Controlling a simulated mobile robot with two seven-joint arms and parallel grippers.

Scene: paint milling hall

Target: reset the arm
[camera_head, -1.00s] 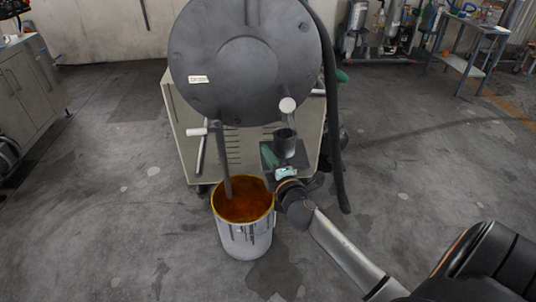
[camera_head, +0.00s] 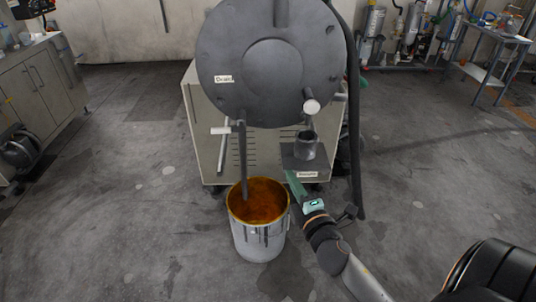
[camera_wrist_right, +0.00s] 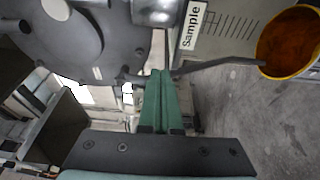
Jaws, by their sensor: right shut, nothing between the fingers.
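My right arm comes in from the lower right in the head view. Its gripper (camera_head: 296,186) has green fingers, shut and empty, just right of the bucket and below the sample shelf. In the right wrist view the green fingers (camera_wrist_right: 163,100) lie together with nothing between them. My left gripper is not in view.
A grey round mill drum (camera_head: 268,62) stands ahead on a beige cabinet (camera_head: 205,140). A metal cup (camera_head: 306,146) stands on a small shelf labelled Sample (camera_head: 307,174). A bucket of orange-brown paint (camera_head: 258,238) is on the floor under a pipe (camera_head: 242,160). Floor at left is clear.

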